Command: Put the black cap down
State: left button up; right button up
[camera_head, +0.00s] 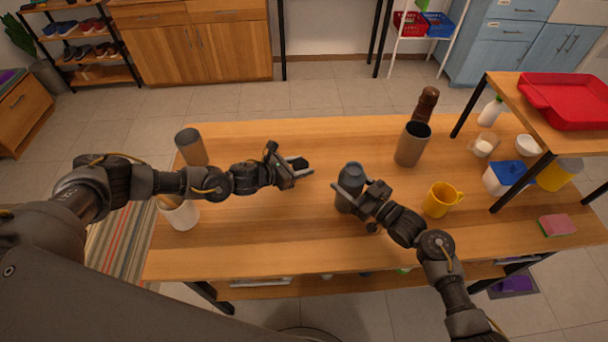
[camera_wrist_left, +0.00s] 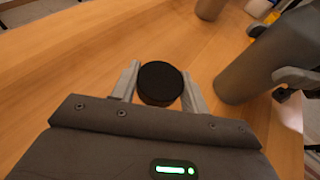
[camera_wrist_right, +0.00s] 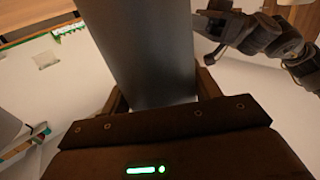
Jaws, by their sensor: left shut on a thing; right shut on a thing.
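The black cap (camera_wrist_left: 160,83) is round and flat-topped, and sits between the two fingers of my left gripper (camera_wrist_left: 161,90). In the head view the cap (camera_head: 299,163) is over the middle of the table, left of the dispenser. My left gripper (camera_head: 296,168) is shut on it. A dark grey cylindrical dispenser (camera_head: 350,173) is held by my right gripper (camera_head: 350,191), which is shut around its body. The dispenser fills the middle of the right wrist view (camera_wrist_right: 150,50) and also shows in the left wrist view (camera_wrist_left: 257,62). I cannot tell whether its base touches the table.
The wooden table (camera_head: 260,225) has bare room around the cap. A grey-brown cup (camera_head: 412,145), a brown pepper mill (camera_head: 427,103) and a yellow mug (camera_head: 439,201) stand right of the dispenser. Another cylinder (camera_head: 190,147) and a white container (camera_head: 181,214) stand at the left end.

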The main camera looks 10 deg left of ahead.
aim_at(301, 180)
pick_arm(q)
jog(key=shift+f, duration=2.2)
jog(key=shift+f, duration=0.1)
jog(key=o, duration=1)
jog(key=shift+o, duration=0.2)
